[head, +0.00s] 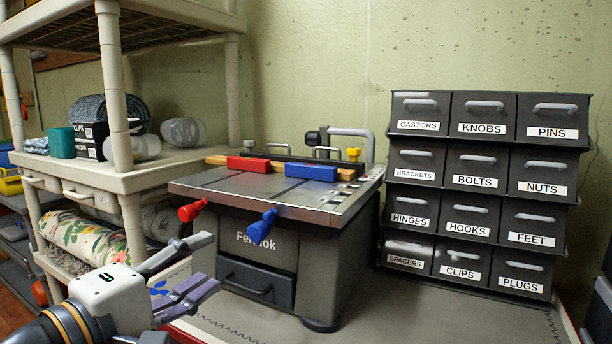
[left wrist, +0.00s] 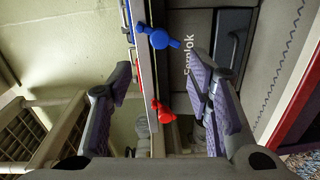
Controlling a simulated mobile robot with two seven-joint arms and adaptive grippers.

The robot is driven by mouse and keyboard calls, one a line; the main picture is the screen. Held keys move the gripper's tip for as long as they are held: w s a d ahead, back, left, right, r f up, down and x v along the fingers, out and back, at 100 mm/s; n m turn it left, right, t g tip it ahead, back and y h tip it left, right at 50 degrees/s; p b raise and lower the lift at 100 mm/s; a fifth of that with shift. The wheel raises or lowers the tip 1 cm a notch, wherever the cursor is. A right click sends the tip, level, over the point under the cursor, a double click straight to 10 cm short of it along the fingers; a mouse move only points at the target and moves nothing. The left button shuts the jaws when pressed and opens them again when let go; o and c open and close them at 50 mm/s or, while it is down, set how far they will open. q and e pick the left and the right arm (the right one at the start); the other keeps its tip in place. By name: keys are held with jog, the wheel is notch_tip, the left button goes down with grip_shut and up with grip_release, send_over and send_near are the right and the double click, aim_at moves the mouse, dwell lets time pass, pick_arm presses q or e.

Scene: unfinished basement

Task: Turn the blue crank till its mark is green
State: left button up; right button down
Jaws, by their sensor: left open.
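The blue crank (head: 262,226) sticks out from the front edge of the grey bench machine, its handle pointing down and left. In the left wrist view the blue crank (left wrist: 163,40) lies beyond the fingertips, near the line of the gap between them. I cannot make out its mark or the mark's colour. The red crank (head: 192,210) is to its left on the same edge. My left gripper (head: 207,264) is open and empty, below and left of the blue crank, apart from it. Its fingers (left wrist: 160,80) show spread. My right gripper is not in view.
The machine (head: 331,215) carries a red block (head: 248,164) and a blue block (head: 311,173) on top. A labelled drawer cabinet (head: 482,190) stands to the right. A pale shelf unit (head: 130,180) is close on the left. The bench top (head: 390,310) in front is clear.

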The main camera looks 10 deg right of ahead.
aim_at(253, 234)
pick_arm(q)
jog(key=w+d+n, duration=0.2)
jog(key=w+n, duration=0.1)
jog(key=w+d+n, duration=0.3)
jog(key=w, duration=0.1)
jog(key=w+d+n+h, duration=0.1)
jog(key=w+d+n, duration=0.2)
jog(key=n, duration=0.1)
jog(key=shift+w+f+p, duration=0.35)
jog(key=shift+a, duration=0.1)
jog(key=shift+c, duration=0.2)
grip_shut()
